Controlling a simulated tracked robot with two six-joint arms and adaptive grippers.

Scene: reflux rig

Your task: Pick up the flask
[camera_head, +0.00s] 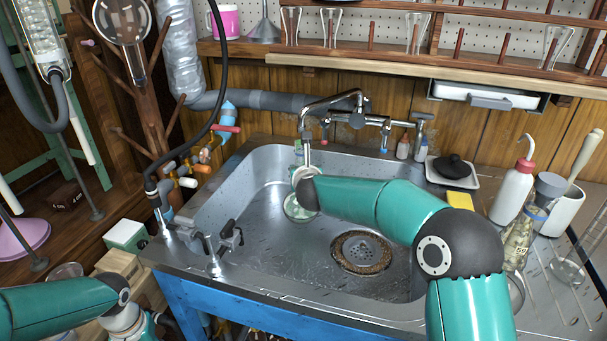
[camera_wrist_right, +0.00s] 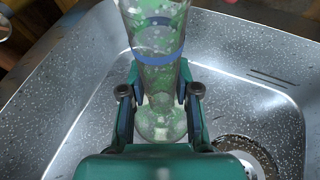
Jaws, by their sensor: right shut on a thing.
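The flask (camera_wrist_right: 157,30) is clear glass with green-speckled walls and a blue band, seen close up in the right wrist view. My right gripper (camera_wrist_right: 160,88) is shut on its narrow part, with one finger on each side. In the head view the flask (camera_head: 298,210) shows as a pale green round shape inside the sink, below the tap. My right arm covers part of it and hides the right gripper there. I cannot tell whether the flask touches the sink floor. My left arm shows at the lower left, but its gripper is not visible.
The steel sink (camera_head: 240,195) has a drain (camera_head: 362,252) at its right. The tap (camera_head: 335,105) hangs over the back. Small valves (camera_head: 215,240) stand on the left front rim. A wash bottle (camera_head: 512,190) and other glassware crowd the right counter.

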